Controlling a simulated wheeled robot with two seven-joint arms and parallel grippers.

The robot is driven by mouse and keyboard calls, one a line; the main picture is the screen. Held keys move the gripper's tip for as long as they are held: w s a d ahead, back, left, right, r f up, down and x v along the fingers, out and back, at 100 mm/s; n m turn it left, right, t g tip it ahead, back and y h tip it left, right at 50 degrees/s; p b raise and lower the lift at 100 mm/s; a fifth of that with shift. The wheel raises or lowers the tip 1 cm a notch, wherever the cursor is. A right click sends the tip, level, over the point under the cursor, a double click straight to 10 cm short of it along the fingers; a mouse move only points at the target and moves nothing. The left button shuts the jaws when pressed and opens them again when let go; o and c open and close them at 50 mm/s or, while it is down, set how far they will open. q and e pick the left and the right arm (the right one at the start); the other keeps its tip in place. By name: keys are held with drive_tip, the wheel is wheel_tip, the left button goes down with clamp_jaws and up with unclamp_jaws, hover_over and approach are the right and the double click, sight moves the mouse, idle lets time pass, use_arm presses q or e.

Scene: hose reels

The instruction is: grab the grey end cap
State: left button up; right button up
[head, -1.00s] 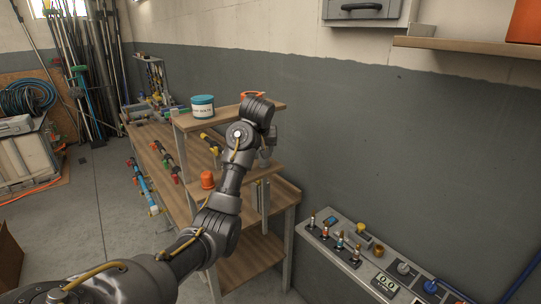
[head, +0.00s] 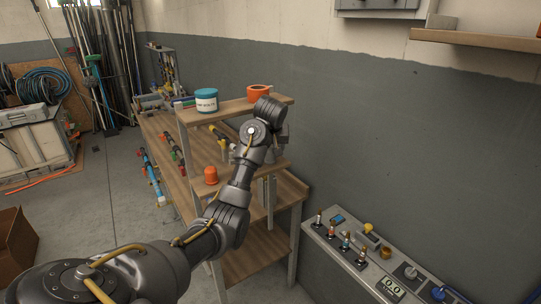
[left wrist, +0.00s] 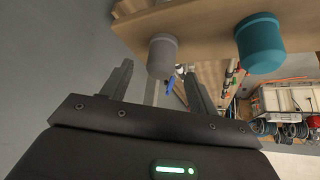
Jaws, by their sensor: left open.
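The grey end cap (left wrist: 163,52) shows in the left wrist view against a wooden shelf (left wrist: 200,22), with that picture appearing upside down. A teal cap-like piece (left wrist: 260,42) is to its right in the same view. My left gripper (left wrist: 157,69) is open and empty, its two fingertips on either side of the line to the grey cap. The cap looks just beyond the tips, and I see no contact. In the head view my left arm covers the spot, so the grey cap is hidden there.
In the head view, a teal tub (head: 206,100) and an orange roll (head: 258,94) stand on the top shelf. An orange cap (head: 211,175) is on the lower shelf, left of my forearm.

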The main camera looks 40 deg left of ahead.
sight(270, 150)
use_arm(q)
drive_tip(key=p+x, duration=0.1)
drive_tip(key=x, duration=0.2)
drive_tip(key=shift+a, duration=0.1)
drive_tip(key=shift+w+a+f, duration=0.15)
drive_tip(key=shift+f, duration=0.25)
drive_tip(key=shift+c, duration=0.6)
drive_tip(key=c, duration=0.9)
